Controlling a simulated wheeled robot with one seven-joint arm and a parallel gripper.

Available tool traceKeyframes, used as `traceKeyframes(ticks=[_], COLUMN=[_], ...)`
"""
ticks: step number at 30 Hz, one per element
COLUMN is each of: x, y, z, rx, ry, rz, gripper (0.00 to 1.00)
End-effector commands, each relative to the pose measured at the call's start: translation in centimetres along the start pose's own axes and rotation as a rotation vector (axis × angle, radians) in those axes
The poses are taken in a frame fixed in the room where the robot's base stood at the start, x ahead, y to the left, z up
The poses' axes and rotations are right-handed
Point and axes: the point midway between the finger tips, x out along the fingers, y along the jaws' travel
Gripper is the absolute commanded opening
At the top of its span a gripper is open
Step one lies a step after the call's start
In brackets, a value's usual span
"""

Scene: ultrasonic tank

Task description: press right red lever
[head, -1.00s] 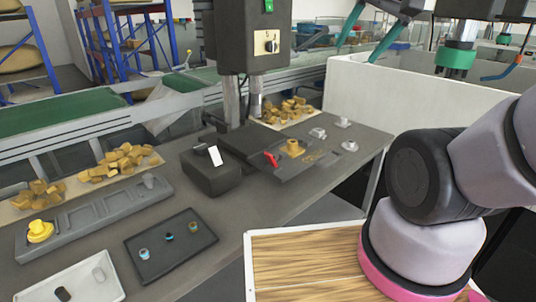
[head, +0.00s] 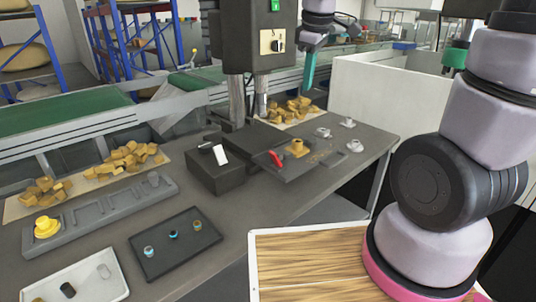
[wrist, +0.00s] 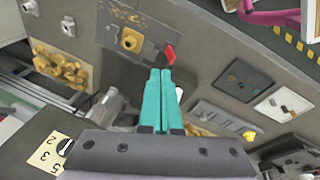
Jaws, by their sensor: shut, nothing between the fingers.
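The red lever (head: 276,158) sits at the left side of a dark fixture plate on the bench, beside a yellow block with a round boss (head: 297,148). My gripper (head: 309,88) is shut and empty, its teal fingers pointing down above the back of the bench, up and to the right of the lever in the head view. In the wrist view the shut fingertips (wrist: 160,71) point toward the lever (wrist: 170,53), which shows just beyond them. I cannot tell the exact gap, but no contact shows.
A grey machine column (head: 258,50) with a switch panel stands left of my gripper. A black box with a white tag (head: 214,172) sits left of the lever. Small metal parts (head: 347,122) stand at right. Wood chunks (head: 295,110) lie behind; a dark tray (head: 176,245) is at front left.

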Motion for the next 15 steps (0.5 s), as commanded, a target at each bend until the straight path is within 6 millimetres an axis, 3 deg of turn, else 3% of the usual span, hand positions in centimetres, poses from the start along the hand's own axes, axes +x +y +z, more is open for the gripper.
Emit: traceKeyframes(ticks=[9, 15], x=[9.6, 14.4], y=[-4.0, -7.1], z=[-6.4, -8.9], rx=[-0.728, -1.080], ry=[-0.115, -0.138], rz=[-0.099, -0.160], gripper=[0.00, 0.00])
